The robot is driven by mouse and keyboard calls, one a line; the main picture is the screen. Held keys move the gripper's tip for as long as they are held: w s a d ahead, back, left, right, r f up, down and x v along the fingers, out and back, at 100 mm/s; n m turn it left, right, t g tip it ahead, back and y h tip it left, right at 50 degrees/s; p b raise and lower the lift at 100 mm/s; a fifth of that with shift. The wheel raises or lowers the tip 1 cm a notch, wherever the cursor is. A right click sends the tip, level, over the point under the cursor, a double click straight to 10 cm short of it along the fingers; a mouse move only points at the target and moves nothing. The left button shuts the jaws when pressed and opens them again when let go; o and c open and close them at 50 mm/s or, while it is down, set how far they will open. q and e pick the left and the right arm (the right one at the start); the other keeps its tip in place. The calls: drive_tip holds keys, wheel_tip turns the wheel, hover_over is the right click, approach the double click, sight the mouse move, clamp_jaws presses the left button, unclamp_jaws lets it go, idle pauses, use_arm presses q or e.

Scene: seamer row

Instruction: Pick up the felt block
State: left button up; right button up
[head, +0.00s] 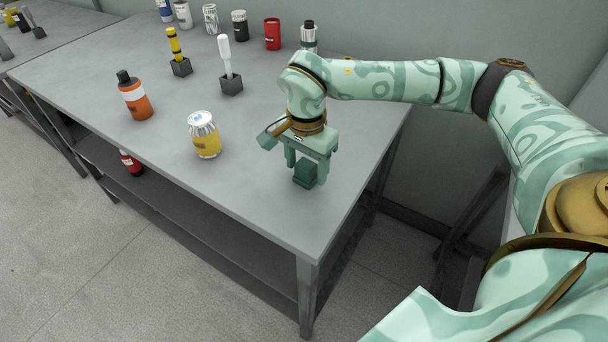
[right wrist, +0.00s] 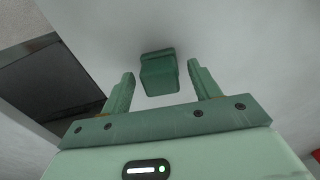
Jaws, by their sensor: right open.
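The felt block (head: 305,174) is a small dark green block on the grey table, near its front right corner. In the right wrist view the felt block (right wrist: 159,73) lies ahead of the fingertips, roughly centred between the two fingers. My right gripper (head: 307,175) points down over the block, with its fingers apart and nothing gripped. In the right wrist view my right gripper (right wrist: 159,78) shows a gap on both sides of the block. Part of the block is hidden by a finger in the head view. My left gripper is not seen.
On the grey table (head: 270,215), a yellow jar (head: 205,136) and an orange bottle (head: 134,97) stand left of the block. Two tools stand in dark holders (head: 231,85) farther back. Several cans, including a red one (head: 272,34), line the back edge. The table's front edge is close.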

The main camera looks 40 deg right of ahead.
sight(306, 164)
drive_tip(key=shift+f, duration=0.35)
drive_tip(key=shift+r, duration=0.15)
drive_tip(key=shift+c, duration=0.6)
drive_tip(key=c, duration=0.8)
